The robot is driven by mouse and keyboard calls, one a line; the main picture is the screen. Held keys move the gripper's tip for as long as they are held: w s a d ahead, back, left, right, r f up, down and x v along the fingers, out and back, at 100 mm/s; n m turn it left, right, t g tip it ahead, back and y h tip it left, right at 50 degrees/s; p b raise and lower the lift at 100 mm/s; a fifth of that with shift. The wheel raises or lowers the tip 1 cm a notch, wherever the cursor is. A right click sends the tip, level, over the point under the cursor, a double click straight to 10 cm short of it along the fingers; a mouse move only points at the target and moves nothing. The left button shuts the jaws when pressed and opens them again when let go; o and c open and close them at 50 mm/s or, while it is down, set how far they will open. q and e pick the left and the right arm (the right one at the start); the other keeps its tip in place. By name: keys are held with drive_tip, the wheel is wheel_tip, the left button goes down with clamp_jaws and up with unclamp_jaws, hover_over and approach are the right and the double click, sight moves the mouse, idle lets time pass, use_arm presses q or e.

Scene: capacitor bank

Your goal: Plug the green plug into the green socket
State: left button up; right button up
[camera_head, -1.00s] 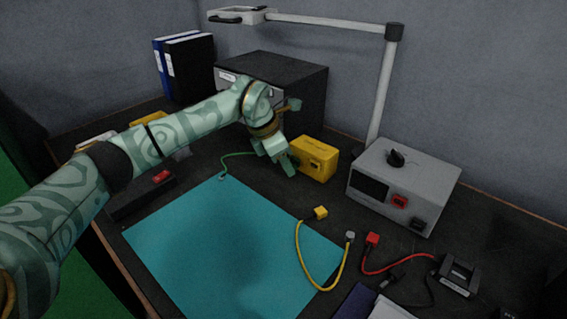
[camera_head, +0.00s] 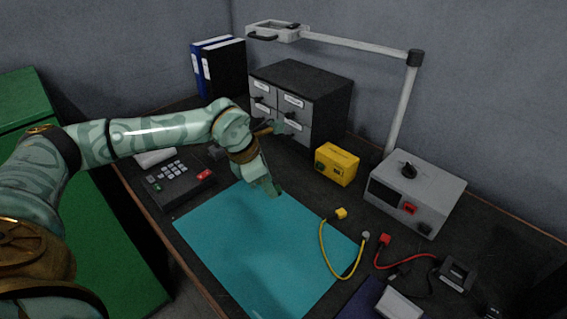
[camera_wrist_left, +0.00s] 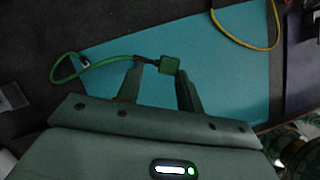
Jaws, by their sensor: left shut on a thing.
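My left gripper (camera_head: 267,188) is over the back part of the teal mat (camera_head: 270,240). In the left wrist view its fingers (camera_wrist_left: 160,75) are shut on the green plug (camera_wrist_left: 170,65), which sits at the fingertips. A green cable (camera_wrist_left: 100,62) loops from the plug to the left. In the head view the plug is hidden by the gripper. A yellow box (camera_head: 337,164) stands to the right of the gripper, apart from it. My right gripper is not in view.
A grey power unit (camera_head: 414,193) stands right of the yellow box. A yellow cable (camera_head: 322,250) and a red cable (camera_head: 405,256) lie at the right. A drawer cabinet (camera_head: 300,95) is behind, a phone-like keypad unit (camera_head: 172,185) at left. The mat's middle is clear.

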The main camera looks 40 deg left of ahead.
use_arm(q)
drive_tip(key=s, duration=0.3)
drive_tip(key=shift+s+a+p, duration=0.1)
drive_tip(key=shift+a+p, duration=0.1)
drive_tip(key=shift+p, duration=0.1)
